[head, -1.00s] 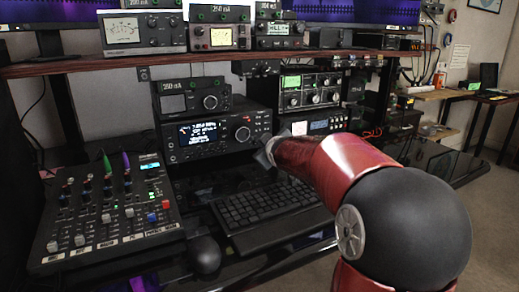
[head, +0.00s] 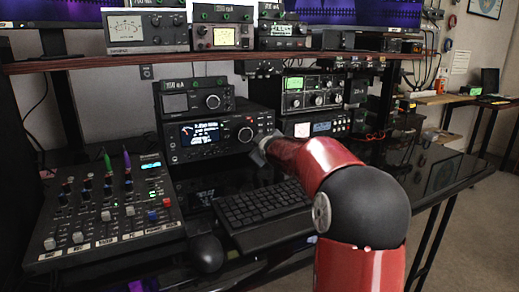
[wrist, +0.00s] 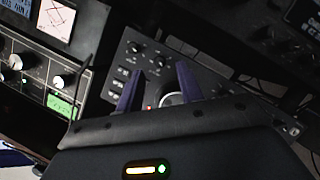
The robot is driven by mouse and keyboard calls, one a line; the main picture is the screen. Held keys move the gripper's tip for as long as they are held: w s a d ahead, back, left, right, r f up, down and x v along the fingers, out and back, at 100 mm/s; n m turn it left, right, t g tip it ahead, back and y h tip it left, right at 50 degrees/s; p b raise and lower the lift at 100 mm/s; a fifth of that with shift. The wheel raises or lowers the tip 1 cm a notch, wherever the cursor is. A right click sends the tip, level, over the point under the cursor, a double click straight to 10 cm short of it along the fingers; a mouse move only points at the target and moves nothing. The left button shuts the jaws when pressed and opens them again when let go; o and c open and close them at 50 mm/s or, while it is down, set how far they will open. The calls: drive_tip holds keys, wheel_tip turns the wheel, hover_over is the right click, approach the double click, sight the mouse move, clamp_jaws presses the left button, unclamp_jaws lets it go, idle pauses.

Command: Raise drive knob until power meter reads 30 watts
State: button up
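The black radio (head: 215,138) stands mid-desk, with a lit display (head: 200,133) and a large tuning knob (head: 244,135) at its right. The same knob seems to be the pale round one in the wrist view (wrist: 172,99). My gripper (wrist: 160,72) has two blue-purple fingers spread apart, with that knob showing between and beyond them; contact cannot be told. In the head view my gripper (head: 264,142) is near the radio's right front. A lit cross-needle meter (wrist: 58,19) is on the unit to the right of the radio (head: 322,127). Its reading and the drive knob's label are illegible.
A green-display unit (head: 312,94) stands above the meter unit. A shelf (head: 200,65) with several meters crosses above. Desk at right (head: 430,170) is clear.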

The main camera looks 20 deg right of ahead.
drive_tip(key=shift+x, duration=1.65)
clamp_jaws()
drive_tip(key=shift+r+p, duration=0.15)
drive_tip(key=shift+p, duration=0.25)
